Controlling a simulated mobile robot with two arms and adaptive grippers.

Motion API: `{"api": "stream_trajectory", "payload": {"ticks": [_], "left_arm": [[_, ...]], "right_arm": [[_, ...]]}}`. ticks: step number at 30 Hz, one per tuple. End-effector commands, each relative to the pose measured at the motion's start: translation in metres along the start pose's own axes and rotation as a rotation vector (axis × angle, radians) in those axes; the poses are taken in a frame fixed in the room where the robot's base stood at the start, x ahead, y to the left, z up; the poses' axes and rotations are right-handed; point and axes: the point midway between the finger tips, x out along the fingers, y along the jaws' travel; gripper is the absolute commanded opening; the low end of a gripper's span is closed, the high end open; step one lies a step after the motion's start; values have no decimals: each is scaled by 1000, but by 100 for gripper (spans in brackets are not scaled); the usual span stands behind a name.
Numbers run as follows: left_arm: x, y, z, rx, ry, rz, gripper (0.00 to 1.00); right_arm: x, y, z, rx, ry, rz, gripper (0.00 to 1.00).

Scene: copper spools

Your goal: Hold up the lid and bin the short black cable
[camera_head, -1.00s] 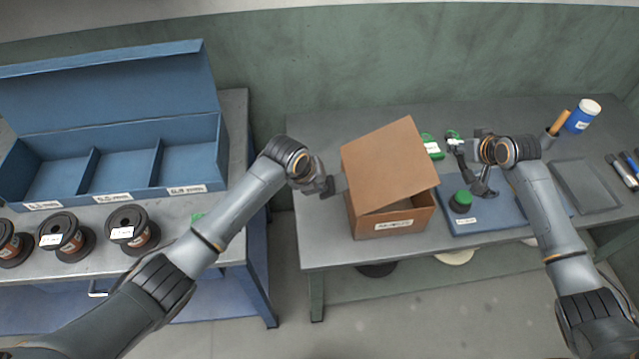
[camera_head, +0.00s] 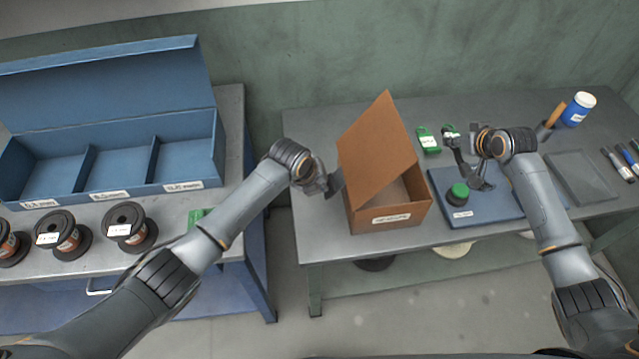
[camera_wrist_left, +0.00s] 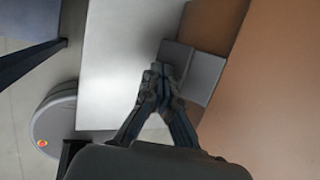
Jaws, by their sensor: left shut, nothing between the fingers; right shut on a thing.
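A brown cardboard box (camera_head: 408,216) with a white label stands on the right table. Its brown lid (camera_head: 375,150) is tilted steeply up, leaving the front opening uncovered. My left gripper (camera_head: 334,184) is shut and empty at the lid's left side. In the left wrist view its fingers (camera_wrist_left: 160,88) are together, beside the brown lid (camera_wrist_left: 262,95); exact contact is unclear. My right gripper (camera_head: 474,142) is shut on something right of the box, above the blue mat. Dark slender parts show around it, but I cannot tell which is the short black cable.
A grey tray (camera_head: 585,178), a blue-and-white jar (camera_head: 578,109) and pens are at right. A blue compartment box (camera_head: 115,197) and copper spools (camera_head: 127,228) are at left.

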Motion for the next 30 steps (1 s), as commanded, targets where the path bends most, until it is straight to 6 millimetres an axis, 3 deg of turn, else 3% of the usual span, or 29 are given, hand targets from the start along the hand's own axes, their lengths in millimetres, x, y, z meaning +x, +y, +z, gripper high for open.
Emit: {"api": "stream_trajectory", "payload": {"ticks": [8,30], "left_arm": [[6,-3,-2,1,0,-1,0],[6,-3,-2,1,-1,-1,0]], "right_arm": [[0,-3,0,-1,1,-1,0],[0,-62,0,-1,1,-3,0]]}}
